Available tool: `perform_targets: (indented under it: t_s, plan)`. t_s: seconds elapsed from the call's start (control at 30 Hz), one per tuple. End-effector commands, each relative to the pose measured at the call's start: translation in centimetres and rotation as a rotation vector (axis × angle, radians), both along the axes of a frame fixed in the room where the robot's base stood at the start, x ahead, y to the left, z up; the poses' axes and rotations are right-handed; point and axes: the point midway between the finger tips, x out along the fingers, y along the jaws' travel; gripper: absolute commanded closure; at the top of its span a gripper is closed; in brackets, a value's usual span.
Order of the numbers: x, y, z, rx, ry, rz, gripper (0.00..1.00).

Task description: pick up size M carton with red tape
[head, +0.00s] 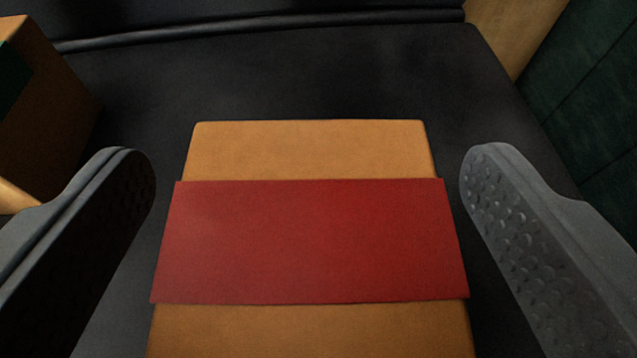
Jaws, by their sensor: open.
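A brown carton (308,150) with a wide band of red tape (312,242) across it lies in the middle of the head view, on a black surface. Its near end is cut off by the bottom edge of the picture. My gripper (309,190) is open, with one grey finger on each side of the carton. A gap shows between each finger and the carton's sides in the picture. Nothing is held. I cannot tell how far the fingertips are above the black surface.
Another brown carton (45,125) with a dark green patch stands at the left, close beyond the left finger. The black surface (330,70) is clear behind the red-taped carton. A raised black edge runs along the back. A tan panel (510,30) and a dark green ribbed wall (590,100) stand at the right.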

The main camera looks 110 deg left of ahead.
Motion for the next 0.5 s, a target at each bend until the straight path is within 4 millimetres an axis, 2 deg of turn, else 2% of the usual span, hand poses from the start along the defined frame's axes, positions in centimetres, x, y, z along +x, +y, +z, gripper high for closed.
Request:
perform_targets:
  t_s: [0.13,0.37,0.43,0.5]
  plan:
    - [-0.31,0.76,-0.37,0.000,0.001,0.000,0.16]
    - [-0.32,0.83,-0.34,0.000,0.001,-0.001,0.16]
    - [-0.33,0.82,-0.34,0.000,0.001,-0.001,0.30]
    - [-0.33,0.81,-0.35,0.000,0.001,-0.001,0.50]
